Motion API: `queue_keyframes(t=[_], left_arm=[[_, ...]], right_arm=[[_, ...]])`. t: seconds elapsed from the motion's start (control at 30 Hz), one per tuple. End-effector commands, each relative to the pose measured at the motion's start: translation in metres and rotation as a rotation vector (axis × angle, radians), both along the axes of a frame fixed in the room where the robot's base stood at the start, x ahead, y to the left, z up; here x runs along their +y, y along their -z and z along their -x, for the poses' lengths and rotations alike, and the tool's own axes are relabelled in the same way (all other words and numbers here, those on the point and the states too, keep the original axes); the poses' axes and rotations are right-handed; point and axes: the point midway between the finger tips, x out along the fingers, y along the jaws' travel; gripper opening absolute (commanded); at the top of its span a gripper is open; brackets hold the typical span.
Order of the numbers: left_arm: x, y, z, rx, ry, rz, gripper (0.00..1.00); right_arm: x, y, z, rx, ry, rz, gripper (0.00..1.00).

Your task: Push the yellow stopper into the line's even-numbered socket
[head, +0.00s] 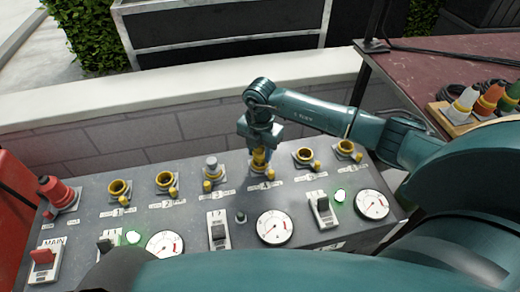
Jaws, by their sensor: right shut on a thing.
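My right gripper (259,155) points down over the fourth socket from the left in the panel's back row. It is shut on the yellow stopper (259,160), which is mostly hidden between the fingers. The stopper is at the socket mouth; I cannot tell how deep it sits. The socket's label (264,186) seems to read 4. The third socket holds a grey-white plug (211,165). My left gripper is out of view.
The grey panel (190,230) carries round gauges (274,227), switches (218,232) and lit green lamps (339,195). A red connector (56,191) stands at its left end. White, orange and green plugs (464,102) stand on a rack at right. A low wall (200,96) runs behind.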

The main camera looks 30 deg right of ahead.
Motion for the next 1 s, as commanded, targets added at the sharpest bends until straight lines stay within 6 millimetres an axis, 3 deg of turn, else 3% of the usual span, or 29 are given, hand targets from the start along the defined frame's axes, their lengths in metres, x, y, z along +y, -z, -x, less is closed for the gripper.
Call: queue_keyframes(t=[1.0], left_arm=[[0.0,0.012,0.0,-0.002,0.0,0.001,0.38]], right_arm=[[0.0,0.02,0.0,0.0,-0.001,0.0,0.14]])
